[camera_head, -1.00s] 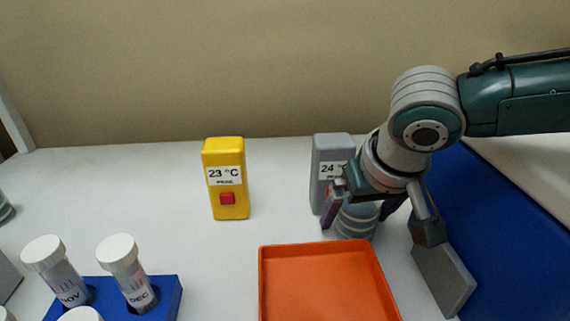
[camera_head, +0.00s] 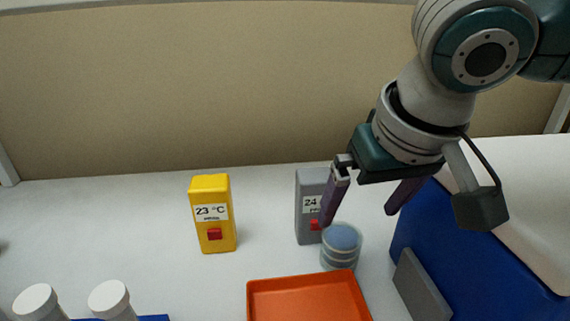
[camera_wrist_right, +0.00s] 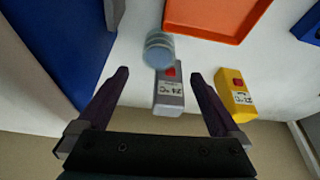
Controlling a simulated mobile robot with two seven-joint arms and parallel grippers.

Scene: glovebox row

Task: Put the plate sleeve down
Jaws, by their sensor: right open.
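The plate sleeve (camera_head: 341,248), a short bluish, clear stack of round dishes, stands upright on the white worktop. It is just behind the orange tray (camera_head: 308,297) and in front of the grey thermometer box (camera_head: 308,225). My right gripper (camera_head: 360,214) is open and empty, raised above and behind the sleeve, with its purple fingers spread apart and not touching it. In the right wrist view the sleeve (camera_wrist_right: 159,50) shows whole beyond the open fingertips. My left gripper is out of view.
A yellow thermometer box (camera_head: 212,222) stands left of the grey one. A blue block (camera_head: 480,265) with a grey slab (camera_head: 422,287) against it is at the right. White-capped tubes (camera_head: 110,299) stand at the front left.

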